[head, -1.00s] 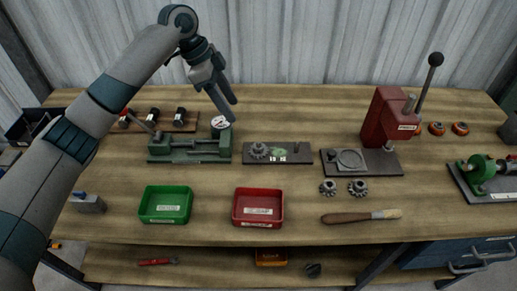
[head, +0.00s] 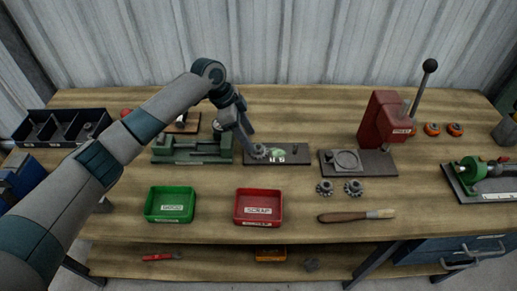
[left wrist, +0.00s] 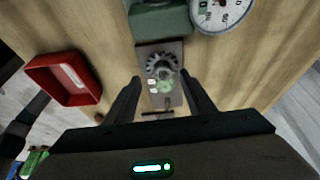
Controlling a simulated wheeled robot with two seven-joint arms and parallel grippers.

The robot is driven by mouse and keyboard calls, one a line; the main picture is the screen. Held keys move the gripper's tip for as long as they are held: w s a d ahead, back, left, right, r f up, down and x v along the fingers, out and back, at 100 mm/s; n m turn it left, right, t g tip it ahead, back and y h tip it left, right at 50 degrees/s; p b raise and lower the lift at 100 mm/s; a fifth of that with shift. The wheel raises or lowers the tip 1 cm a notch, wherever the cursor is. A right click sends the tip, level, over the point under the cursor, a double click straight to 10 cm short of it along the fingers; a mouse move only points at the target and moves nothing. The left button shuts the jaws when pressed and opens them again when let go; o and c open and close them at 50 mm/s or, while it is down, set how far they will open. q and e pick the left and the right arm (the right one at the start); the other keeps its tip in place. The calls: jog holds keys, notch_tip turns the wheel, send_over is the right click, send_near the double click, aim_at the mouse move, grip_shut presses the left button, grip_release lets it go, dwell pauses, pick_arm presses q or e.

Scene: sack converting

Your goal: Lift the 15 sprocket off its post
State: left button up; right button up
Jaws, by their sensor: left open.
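A grey toothed sprocket (head: 259,152) sits at the left end of a dark plate (head: 298,159) on the bench. White digits and a green patch are on the plate beside it; I cannot read the digits surely. In the left wrist view the sprocket (left wrist: 160,65) shows between and beyond the fingertips, seen from above. My left gripper (head: 246,143) is open and empty, just above and left of the sprocket in the head view. In the left wrist view its fingers (left wrist: 162,82) straddle the plate, apart from the sprocket. My right gripper is not in view.
A green fixture (head: 190,157) stands close left, with a dial gauge (left wrist: 221,12). A red scrap tray (head: 259,220) and green tray (head: 170,218) lie in front. Two loose sprockets (head: 325,188), a brush (head: 345,216) and a red press (head: 383,118) are at right.

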aim_at(257, 144)
pick_arm(q)
jog(key=shift+d+f+p, duration=0.35)
jog(key=shift+f+p, duration=0.05)
jog(key=shift+p, duration=0.15)
jog(key=p+x, duration=0.1)
jog(key=x, duration=0.2)
jog(key=shift+w+d+r+p, duration=0.1)
jog(key=shift+w+d+p, duration=0.1)
jog(key=shift+p, duration=0.15)
jog(key=shift+d+f, duration=0.15)
jog(key=shift+f, duration=0.45)
grip_shut()
